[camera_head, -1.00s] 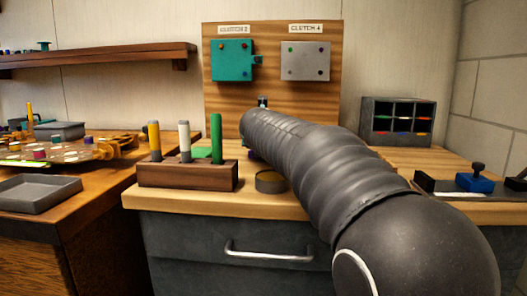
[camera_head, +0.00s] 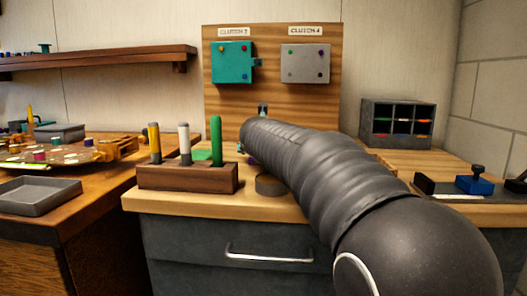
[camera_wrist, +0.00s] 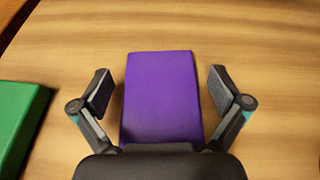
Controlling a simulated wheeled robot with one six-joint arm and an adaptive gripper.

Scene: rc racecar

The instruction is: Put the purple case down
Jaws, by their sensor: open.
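The purple case (camera_wrist: 162,98) lies on the light wooden worktop in the wrist view, between the two fingers of my gripper (camera_wrist: 162,88). The fingers are spread, with a gap between each finger and the side of the case. The near end of the case is hidden by the gripper body. In the head view my arm covers most of the case; only a small purple bit may show beside the arm.
A green block (camera_wrist: 18,125) lies to the left in the wrist view. In the head view, a wooden holder with upright sticks (camera_head: 187,178) and a round dark dish (camera_head: 271,186) stand left of my arm. A board with two boxes (camera_head: 270,100) rises behind.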

